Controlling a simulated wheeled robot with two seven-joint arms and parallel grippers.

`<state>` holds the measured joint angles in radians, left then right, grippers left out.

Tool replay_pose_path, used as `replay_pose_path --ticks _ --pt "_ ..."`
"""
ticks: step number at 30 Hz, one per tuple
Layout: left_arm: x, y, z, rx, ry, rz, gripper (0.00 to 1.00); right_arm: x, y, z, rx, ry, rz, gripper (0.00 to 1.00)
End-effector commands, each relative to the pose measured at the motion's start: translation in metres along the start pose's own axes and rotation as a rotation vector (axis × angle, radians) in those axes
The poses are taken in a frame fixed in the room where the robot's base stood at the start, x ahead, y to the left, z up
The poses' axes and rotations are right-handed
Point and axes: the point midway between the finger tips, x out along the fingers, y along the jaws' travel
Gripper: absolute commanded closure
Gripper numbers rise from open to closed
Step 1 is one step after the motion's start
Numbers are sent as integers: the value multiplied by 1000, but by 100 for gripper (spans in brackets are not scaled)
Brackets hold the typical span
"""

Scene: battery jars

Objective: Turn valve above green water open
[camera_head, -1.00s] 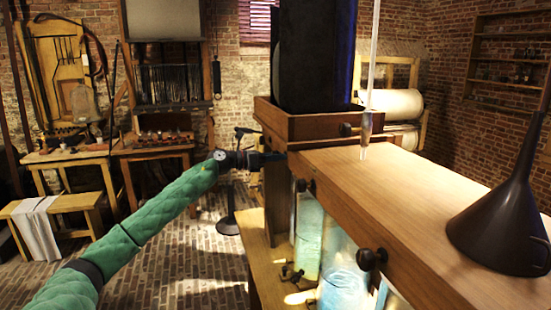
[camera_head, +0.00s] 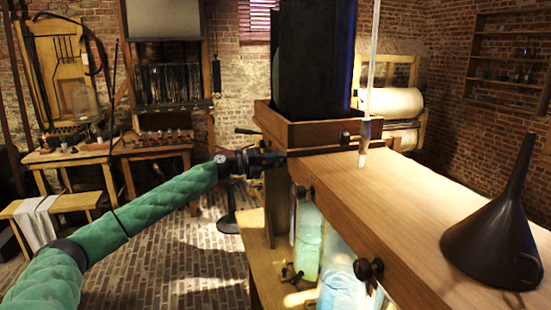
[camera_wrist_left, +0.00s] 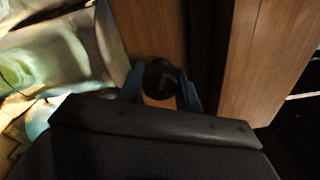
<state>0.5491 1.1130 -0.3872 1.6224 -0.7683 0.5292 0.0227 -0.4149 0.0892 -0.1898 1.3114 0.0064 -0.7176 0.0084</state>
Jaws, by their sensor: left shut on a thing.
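The jar with pale green water (camera_head: 308,240) stands under the wooden bench top in the head view. A dark valve knob (camera_head: 303,191) sticks out of the bench's side above it. My left gripper (camera_head: 280,159) is at the bench's far corner, beyond and left of that knob. In the left wrist view, its two bluish fingertips (camera_wrist_left: 161,88) stand on either side of a dark, round knob-like part (camera_wrist_left: 160,75) against the wood. They are shut on it. Which valve this is cannot be told. Greenish glass (camera_wrist_left: 15,68) shows at left. My right gripper is not in view.
A second dark knob (camera_head: 368,269) sits nearer, above a jar of bluish water (camera_head: 342,288). A black funnel (camera_head: 492,240) stands on the bench top (camera_head: 400,200). A wooden box frame (camera_head: 310,132) with a dark tank rises behind. Brick floor is open at left.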

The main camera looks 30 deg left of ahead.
Motion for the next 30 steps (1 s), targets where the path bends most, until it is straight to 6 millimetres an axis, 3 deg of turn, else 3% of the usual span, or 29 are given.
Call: replay_pose_path --ticks 15,30 --pt "-1 -2 3 -354 -5 0 88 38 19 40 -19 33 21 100" --pt "-1 -1 3 -430 -4 -1 88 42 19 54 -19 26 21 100"
